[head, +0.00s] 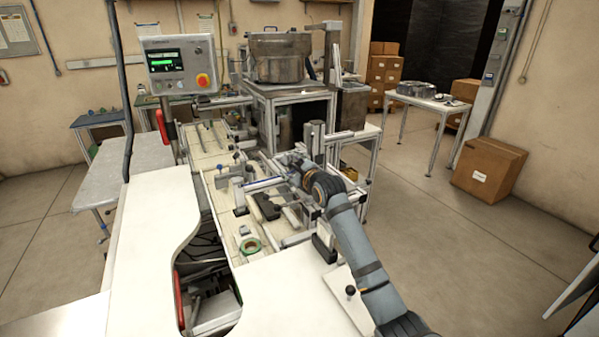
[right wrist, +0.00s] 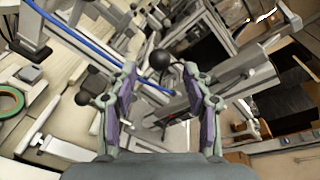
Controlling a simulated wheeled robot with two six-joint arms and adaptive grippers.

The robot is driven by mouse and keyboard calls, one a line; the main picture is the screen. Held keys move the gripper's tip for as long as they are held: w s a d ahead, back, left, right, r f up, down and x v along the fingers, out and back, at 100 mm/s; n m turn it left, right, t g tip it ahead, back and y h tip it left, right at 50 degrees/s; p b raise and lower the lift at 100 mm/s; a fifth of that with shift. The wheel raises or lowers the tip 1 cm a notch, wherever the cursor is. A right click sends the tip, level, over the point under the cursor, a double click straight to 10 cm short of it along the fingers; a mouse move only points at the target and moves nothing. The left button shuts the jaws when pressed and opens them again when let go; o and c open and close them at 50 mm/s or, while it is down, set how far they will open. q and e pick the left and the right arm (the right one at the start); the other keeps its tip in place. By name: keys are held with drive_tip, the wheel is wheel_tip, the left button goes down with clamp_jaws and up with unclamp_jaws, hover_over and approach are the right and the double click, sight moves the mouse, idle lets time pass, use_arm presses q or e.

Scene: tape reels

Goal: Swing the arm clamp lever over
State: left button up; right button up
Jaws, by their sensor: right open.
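In the right wrist view, a lever with a black ball knob (right wrist: 160,59) shows just ahead of my right gripper (right wrist: 159,80). Its knob appears between the two fingertips, and I cannot tell how far ahead it lies. The gripper's fingers are spread, with nothing seen clasped. A second dark ball (right wrist: 83,98) shows left of the left finger. In the head view, my right arm reaches from the lower right, and its gripper (head: 284,160) is over the machine's arm and rail assembly. The lever is too small to make out there. My left gripper is not in view.
A green-rimmed tape reel (head: 250,246) lies on the machine bed, also at the left edge of the wrist view (right wrist: 9,101). An upright metal post (head: 317,143) and aluminium rails crowd the gripper. A control panel (head: 180,65) stands at the back left.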

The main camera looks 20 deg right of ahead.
drive_tip(key=s+r, duration=0.2)
drive_tip(key=s, duration=0.7)
drive_tip(key=shift+s, duration=0.3)
drive_tip(key=shift+f, duration=0.1)
